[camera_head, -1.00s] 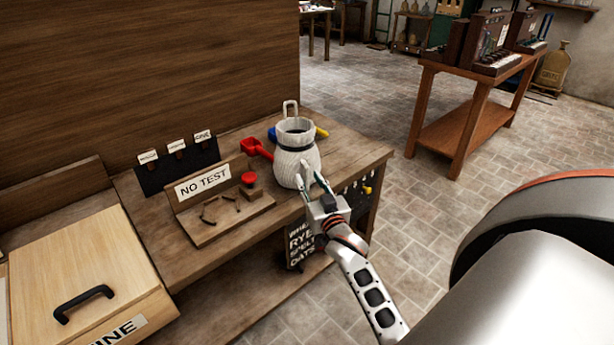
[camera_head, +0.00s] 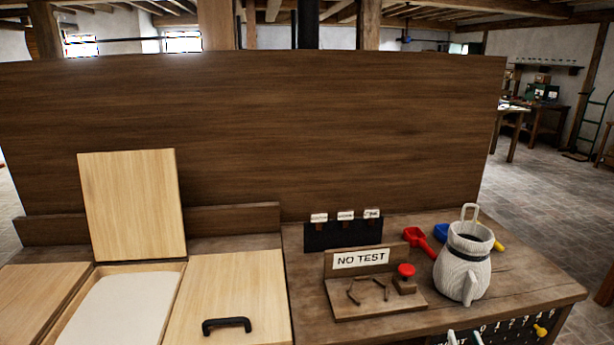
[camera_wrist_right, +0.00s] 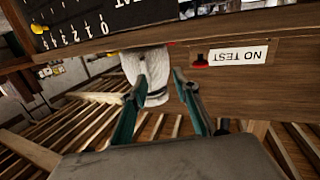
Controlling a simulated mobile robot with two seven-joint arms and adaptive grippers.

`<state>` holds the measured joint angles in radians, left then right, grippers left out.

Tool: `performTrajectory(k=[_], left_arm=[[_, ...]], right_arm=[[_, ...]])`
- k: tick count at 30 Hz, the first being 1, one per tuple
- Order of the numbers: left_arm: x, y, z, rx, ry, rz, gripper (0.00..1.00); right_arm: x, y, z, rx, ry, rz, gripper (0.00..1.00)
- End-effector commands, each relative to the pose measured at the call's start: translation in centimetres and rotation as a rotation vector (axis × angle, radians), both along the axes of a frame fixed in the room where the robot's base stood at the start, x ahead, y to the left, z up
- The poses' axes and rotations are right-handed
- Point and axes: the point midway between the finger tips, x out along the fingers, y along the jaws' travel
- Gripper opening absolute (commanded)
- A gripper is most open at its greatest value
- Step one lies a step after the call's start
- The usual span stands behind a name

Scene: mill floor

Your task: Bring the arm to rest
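My right gripper (camera_head: 464,338) shows only as two fingertips at the bottom edge of the head view, in front of the bench. In the right wrist view its two green fingers (camera_wrist_right: 160,78) are spread apart with nothing held between them. A white ribbed, open-topped sack-like vessel (camera_head: 463,268) stands upright on the right of the bench, apart from the gripper. It also shows beyond the fingers in the right wrist view (camera_wrist_right: 156,62). My left gripper is in neither view.
The workbench (camera_head: 520,290) carries a NO TEST board (camera_head: 361,259) with a red button (camera_head: 406,270), a red scoop (camera_head: 416,237) and a tagged black rack (camera_head: 340,234). At left, an open bin (camera_head: 120,308) has its lid (camera_head: 133,205) raised. A tall wooden panel (camera_head: 250,130) stands behind.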

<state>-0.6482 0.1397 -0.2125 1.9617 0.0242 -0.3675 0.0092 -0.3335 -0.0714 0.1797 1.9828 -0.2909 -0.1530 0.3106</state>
Motion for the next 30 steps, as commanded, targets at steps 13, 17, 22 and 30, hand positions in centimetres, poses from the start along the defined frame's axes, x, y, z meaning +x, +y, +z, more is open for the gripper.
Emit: performTrajectory(k=[13, 17, 22, 30], left_arm=[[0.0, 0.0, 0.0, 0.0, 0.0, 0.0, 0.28], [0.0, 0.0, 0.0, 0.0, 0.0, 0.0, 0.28], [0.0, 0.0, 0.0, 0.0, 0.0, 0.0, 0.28], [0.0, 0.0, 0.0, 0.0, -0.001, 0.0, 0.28]], right_arm=[[-14.0, 16.5, -16.9, -0.079, 0.47, 0.423, 0.3], [-16.5, 18.4, -18.5, -0.085, 0.524, 0.478, 0.3], [-17.4, 19.0, -19.0, -0.086, 0.54, 0.496, 0.3], [-17.3, 19.0, -19.0, -0.086, 0.539, 0.494, 0.3]])
